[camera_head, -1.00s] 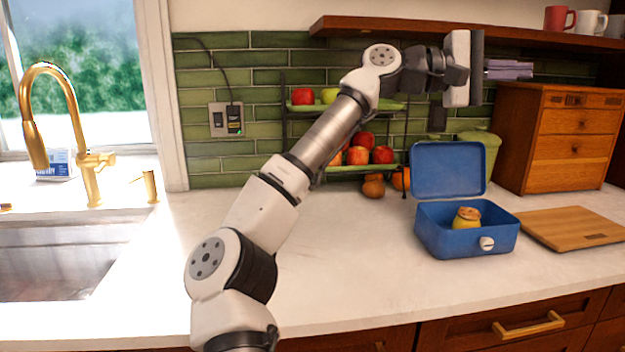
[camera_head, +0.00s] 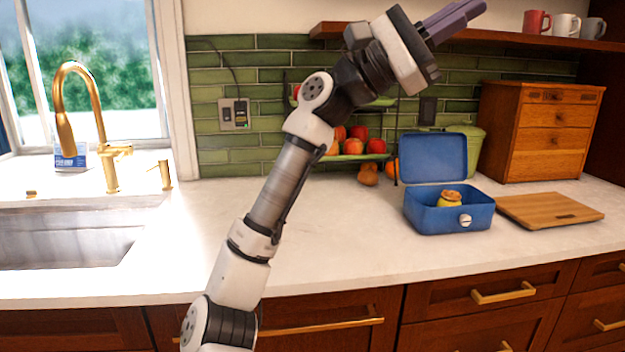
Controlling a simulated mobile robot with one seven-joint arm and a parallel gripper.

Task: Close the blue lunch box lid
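The blue lunch box (camera_head: 440,218) stands on the white counter at right. Its blue lid (camera_head: 434,158) is raised and leans upright at the back of the box. A small yellow jar with a brownish top (camera_head: 450,199) sits inside. A round white latch (camera_head: 465,220) shows on the box front. My gripper (camera_head: 468,10) is high above the counter, above the lid, with its purple fingers pointing up and right. It is apart from the box and nothing shows held in it. The fingers overlap from this side, so their gap is unclear.
A wooden board (camera_head: 550,210) lies right of the box, and a wooden drawer cabinet (camera_head: 535,150) stands behind it. A green bin (camera_head: 475,140) is behind the lid. A fruit rack (camera_head: 350,157) stands left. Mugs sit on the wall shelf (camera_head: 490,42). The counter left of the box is clear.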

